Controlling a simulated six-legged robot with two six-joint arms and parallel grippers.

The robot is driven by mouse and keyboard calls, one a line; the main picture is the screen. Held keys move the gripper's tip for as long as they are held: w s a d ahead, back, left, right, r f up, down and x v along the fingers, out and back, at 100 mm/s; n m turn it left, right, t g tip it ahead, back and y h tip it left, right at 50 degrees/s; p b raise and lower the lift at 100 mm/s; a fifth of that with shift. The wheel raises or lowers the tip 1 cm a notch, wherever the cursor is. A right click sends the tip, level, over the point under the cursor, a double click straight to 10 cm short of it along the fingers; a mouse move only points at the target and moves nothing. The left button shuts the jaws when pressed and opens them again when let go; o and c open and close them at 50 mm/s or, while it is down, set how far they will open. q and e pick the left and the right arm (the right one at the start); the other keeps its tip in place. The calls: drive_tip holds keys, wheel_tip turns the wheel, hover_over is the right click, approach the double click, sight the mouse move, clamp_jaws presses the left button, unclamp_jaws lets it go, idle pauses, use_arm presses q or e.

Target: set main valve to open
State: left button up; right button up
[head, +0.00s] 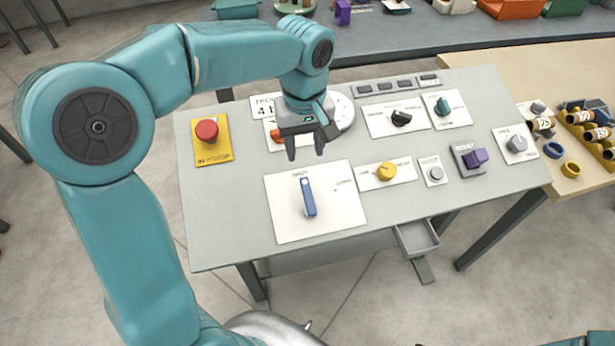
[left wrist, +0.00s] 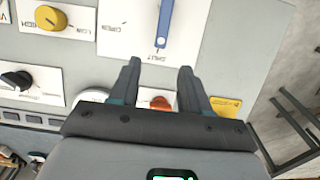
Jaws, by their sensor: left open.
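The main valve is a blue lever (head: 308,198) on a white plate (head: 341,216). Its small labels appear to read SHUT at the top and OPEN to the right. The lever stands nearly in line with the SHUT label. In the left wrist view the blue lever (left wrist: 165,20) shows at the top, its rounded end near SHUT and apart from the fingers. My left gripper (head: 306,156) is open and empty, pointing down above the panel just behind the plate. Its two fingers (left wrist: 159,68) also show in the left wrist view. My right gripper is not in view.
A red push button (head: 207,130) on a yellow plate is at left. A yellow knob (head: 386,171) and a purple switch (head: 475,158) lie right of the valve. An orange control (head: 277,134) is partly hidden behind my gripper. An open drawer (head: 418,238) hangs below the front edge.

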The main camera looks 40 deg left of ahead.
sight(305, 182)
use_arm(q)
drive_tip(key=f, duration=1)
drive_tip(key=shift+s+d+f, duration=0.1)
drive_tip(key=shift+s+f, duration=0.05)
drive_tip(key=shift+s, duration=0.05)
drive_tip(key=shift+s+d+f, duration=0.1)
drive_tip(key=shift+s+f, duration=0.1)
drive_tip(key=shift+f, duration=0.15)
drive_tip(key=shift+w+f, duration=0.15)
clamp_jaws()
